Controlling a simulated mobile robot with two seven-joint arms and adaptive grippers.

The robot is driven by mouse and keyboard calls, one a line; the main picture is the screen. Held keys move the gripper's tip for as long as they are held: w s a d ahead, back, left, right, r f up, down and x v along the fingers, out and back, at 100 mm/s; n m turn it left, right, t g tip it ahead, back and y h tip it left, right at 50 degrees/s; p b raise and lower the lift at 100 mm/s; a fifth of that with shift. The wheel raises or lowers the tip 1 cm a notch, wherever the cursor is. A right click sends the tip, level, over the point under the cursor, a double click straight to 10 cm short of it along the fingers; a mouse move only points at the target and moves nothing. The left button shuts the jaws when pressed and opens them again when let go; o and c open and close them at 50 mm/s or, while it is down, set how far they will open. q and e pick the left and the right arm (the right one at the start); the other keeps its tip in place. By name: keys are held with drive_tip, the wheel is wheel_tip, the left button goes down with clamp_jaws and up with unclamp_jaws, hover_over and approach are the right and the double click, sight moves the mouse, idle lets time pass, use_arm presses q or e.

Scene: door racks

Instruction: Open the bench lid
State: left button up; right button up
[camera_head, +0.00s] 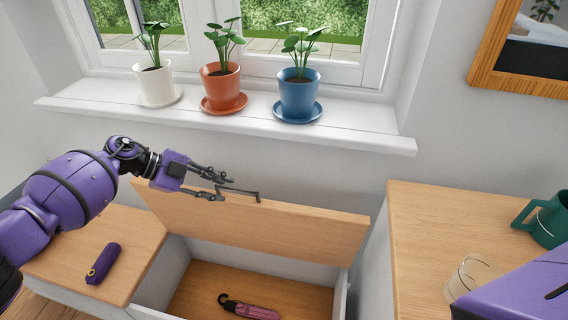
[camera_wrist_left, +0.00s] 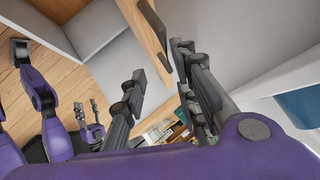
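The wooden bench lid (camera_head: 290,222) stands raised and tilted up below the window sill, with the bench box open under it. A dark bar handle (camera_head: 238,190) is on the lid's upper edge. My left gripper (camera_head: 222,184) is open beside the handle, near the lid's top edge. In the left wrist view its fingers (camera_wrist_left: 165,92) are spread apart, with the lid edge (camera_wrist_left: 152,38) and the handle (camera_wrist_left: 155,22) just beyond them. Nothing appears held. My right gripper (camera_wrist_left: 88,108) shows small in the left wrist view, with its fingers apart.
A folded dark pink umbrella (camera_head: 252,308) lies inside the box. A purple rolled umbrella (camera_head: 103,263) lies on the left bench top. Three potted plants stand on the sill (camera_head: 345,137). A glass (camera_head: 468,280) and a green mug (camera_head: 548,222) stand on the right cabinet.

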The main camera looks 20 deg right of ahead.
use_arm(q)
drive_tip(key=v, duration=0.5)
drive_tip(key=shift+a+r, duration=0.25)
drive_tip(key=shift+a, duration=0.05)
